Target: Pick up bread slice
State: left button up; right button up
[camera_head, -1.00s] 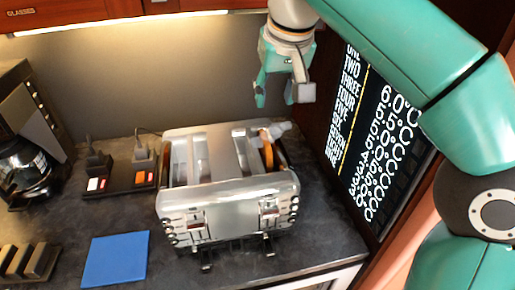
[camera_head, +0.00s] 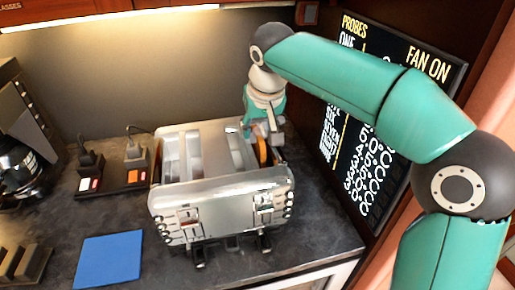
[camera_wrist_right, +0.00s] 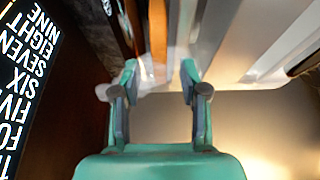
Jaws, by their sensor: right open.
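The bread slice (camera_head: 262,151) stands upright in the right part of the silver toaster (camera_head: 222,194), its orange-brown side showing in the head view. In the right wrist view, the bread slice (camera_wrist_right: 158,32) lies just beyond the fingertips, roughly in line with the gap between them. My right gripper (camera_head: 262,127) is low over the toaster's back right corner. In the wrist view, my right gripper (camera_wrist_right: 160,76) is open, fingers on either side of a pale translucent shape. I cannot tell whether the fingers touch the bread. My left gripper is not in view.
A blue square (camera_head: 110,260) lies on the dark counter (camera_head: 320,222). A power strip with plugs (camera_head: 115,178) and a coffee maker (camera_head: 22,150) are at the left.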

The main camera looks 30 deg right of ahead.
jog(key=shift+w+d+f, duration=0.1)
jog(key=shift+w+f, duration=0.1)
jog(key=shift+f, duration=0.4)
grip_shut()
jog(key=shift+r, duration=0.1)
